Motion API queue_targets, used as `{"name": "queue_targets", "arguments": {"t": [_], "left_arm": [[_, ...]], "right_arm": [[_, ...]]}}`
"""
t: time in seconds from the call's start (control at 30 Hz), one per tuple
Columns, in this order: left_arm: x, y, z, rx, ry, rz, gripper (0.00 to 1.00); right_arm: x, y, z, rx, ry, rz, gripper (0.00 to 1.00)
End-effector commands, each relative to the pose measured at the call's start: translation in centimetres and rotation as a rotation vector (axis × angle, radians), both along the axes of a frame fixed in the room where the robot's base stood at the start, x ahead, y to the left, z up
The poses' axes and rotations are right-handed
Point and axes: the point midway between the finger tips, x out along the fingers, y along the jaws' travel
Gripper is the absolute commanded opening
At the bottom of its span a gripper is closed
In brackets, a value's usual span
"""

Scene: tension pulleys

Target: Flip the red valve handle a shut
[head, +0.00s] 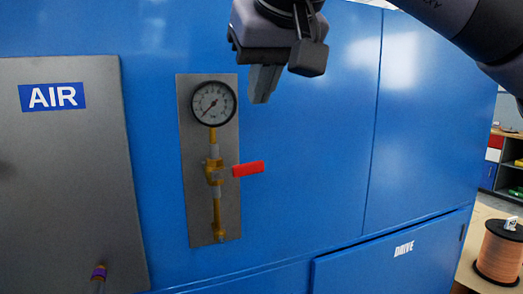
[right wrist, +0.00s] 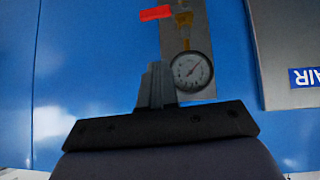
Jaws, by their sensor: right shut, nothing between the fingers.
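The red valve handle (head: 248,169) sticks out sideways to the right from a brass valve (head: 214,170) on a grey metal plate (head: 229,210). A round pressure gauge (head: 213,103) sits above the valve on the same pipe. My right gripper (head: 261,97) is shut and empty, above and slightly right of the handle, beside the gauge and apart from both. In the right wrist view the picture is upside down: the handle (right wrist: 156,13) is at the top, the gauge (right wrist: 192,71) below it, and my shut fingers (right wrist: 157,72) left of the gauge. My left gripper is not in view.
A grey panel with an AIR label (head: 52,96) is at the left. The blue cabinet face (head: 310,150) right of the handle is clear. A DRIVE door (head: 404,249) is at lower right. A spool of orange cable (head: 499,253) stands at far right.

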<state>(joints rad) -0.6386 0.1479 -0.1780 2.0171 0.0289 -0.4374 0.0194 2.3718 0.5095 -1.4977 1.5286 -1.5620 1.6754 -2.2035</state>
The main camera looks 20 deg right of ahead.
Motion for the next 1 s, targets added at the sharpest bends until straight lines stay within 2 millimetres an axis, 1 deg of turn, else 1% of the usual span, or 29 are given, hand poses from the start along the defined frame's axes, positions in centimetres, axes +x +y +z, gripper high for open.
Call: {"name": "queue_targets", "arguments": {"t": [0.07,0.17,0.27,0.63,0.7,0.8,0.9,1.0], "left_arm": [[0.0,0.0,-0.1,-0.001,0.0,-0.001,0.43],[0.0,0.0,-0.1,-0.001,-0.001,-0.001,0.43],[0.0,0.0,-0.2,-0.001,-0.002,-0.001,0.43],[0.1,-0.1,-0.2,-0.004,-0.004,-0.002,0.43],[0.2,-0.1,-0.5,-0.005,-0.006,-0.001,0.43],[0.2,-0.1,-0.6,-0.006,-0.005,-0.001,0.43],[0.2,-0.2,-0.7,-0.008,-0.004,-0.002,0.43],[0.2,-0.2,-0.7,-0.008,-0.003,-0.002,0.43]], "right_arm": [[0.0,-0.5,0.4,-0.019,-0.014,-0.009,0.0],[0.4,-0.6,0.0,-0.023,-0.015,-0.012,0.0],[1.5,-0.7,-1.2,-0.022,-0.012,-0.012,0.0],[6.9,-0.9,-6.6,-0.02,-0.011,-0.01,0.0],[7.0,-1.0,-7.9,-0.021,-0.013,-0.009,0.0],[7.0,-1.2,-9.2,-0.019,-0.015,-0.009,0.0],[7.0,-1.2,-10.0,-0.019,-0.015,-0.009,0.0],[7.0,-1.2,-10.4,-0.019,-0.014,-0.008,0.0]]}}
